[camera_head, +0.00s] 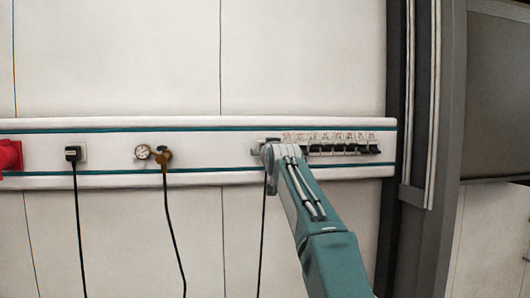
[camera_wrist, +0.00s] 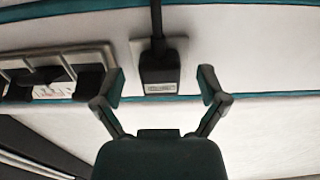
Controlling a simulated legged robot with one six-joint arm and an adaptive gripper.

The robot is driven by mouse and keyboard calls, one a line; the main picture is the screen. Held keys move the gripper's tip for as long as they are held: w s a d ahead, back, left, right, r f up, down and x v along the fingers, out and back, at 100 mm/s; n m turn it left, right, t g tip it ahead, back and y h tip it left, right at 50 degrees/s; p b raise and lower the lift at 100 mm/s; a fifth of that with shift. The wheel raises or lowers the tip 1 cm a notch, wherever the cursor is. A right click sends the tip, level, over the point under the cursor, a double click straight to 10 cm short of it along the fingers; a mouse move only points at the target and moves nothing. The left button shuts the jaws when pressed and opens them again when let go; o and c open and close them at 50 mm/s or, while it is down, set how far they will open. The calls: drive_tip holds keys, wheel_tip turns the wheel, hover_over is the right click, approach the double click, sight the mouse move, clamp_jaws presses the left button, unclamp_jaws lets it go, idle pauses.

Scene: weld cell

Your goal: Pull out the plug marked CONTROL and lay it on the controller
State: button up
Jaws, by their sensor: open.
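A black plug (camera_wrist: 160,68) sits in a pale wall socket (camera_wrist: 137,50) in the wrist view, its cord running up out of the picture. A small label on it is too blurred to read. My gripper (camera_wrist: 161,78) is open, its two fingers apart on either side of the plug with gaps to it. In the head view my arm covers most of this plug, and its black cord (camera_head: 263,230) hangs below. Another black plug (camera_head: 72,153) with a small yellowish label is in a socket at the left; I cannot read it. I cannot make out a controller.
A row of black switches or plugs (camera_head: 345,148) lies just right of my arm on the wall rail (camera_head: 205,178). A gauge (camera_head: 142,152) and brass valve (camera_head: 163,157) with a hose are left of it. A red fitting (camera_head: 9,155) is at the far left edge.

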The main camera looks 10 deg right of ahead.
idle(0.4)
clamp_jaws()
drive_tip(key=shift+s, duration=0.15)
drive_tip(key=shift+s, duration=2.9)
